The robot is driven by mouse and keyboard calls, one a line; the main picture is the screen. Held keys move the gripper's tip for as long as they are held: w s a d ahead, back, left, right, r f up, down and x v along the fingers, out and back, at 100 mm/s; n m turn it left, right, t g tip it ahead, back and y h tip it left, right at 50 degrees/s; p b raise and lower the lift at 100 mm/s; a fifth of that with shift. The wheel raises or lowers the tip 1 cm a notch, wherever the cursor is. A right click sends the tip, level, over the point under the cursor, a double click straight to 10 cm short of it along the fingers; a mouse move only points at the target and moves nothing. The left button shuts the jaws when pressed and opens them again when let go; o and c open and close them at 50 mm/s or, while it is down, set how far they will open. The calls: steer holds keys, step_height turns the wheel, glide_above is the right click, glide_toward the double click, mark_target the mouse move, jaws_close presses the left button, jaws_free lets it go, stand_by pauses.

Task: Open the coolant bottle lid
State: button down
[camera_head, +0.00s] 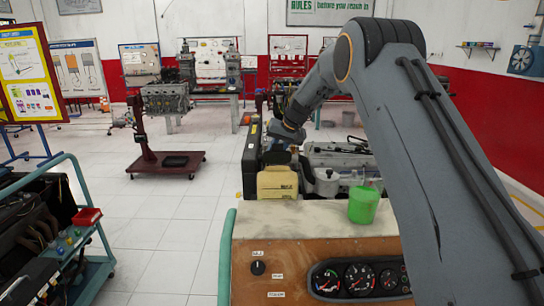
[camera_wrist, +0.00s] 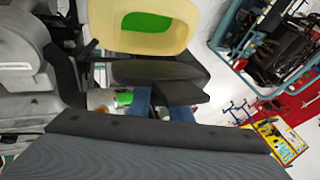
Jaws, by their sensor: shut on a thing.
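The coolant bottle (camera_head: 277,184), pale yellow with dark lettering, stands upright at the back left of the bench top. The wrist view shows its yellow rim (camera_wrist: 112,30) around an open mouth with green inside. The dark lid (camera_wrist: 150,72) is beside the rim and tilted up off the mouth; in the head view it shows as a dark shape (camera_head: 277,157) above the bottle. My gripper (camera_wrist: 178,92) is shut on the lid at its edge. The fingertips are partly hidden, and I cannot tell whether the lid is still joined to the bottle.
A green container (camera_head: 363,206) stands on the light bench top (camera_head: 310,212), right of the bottle. A grey engine (camera_head: 340,158) is behind, and a black case (camera_head: 251,160) stands close left of the bottle. Gauges (camera_head: 358,278) line the front panel. Open floor lies left.

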steer(key=shift+w+f+g, duration=0.15)
steer(key=shift+g, duration=0.45)
steer(key=c, duration=1.7)
jaws_free()
steer(key=shift+o, duration=0.2)
steer(key=v, duration=0.7)
steer(key=shift+d+r, duration=0.2)
steer(key=shift+r, duration=0.15)
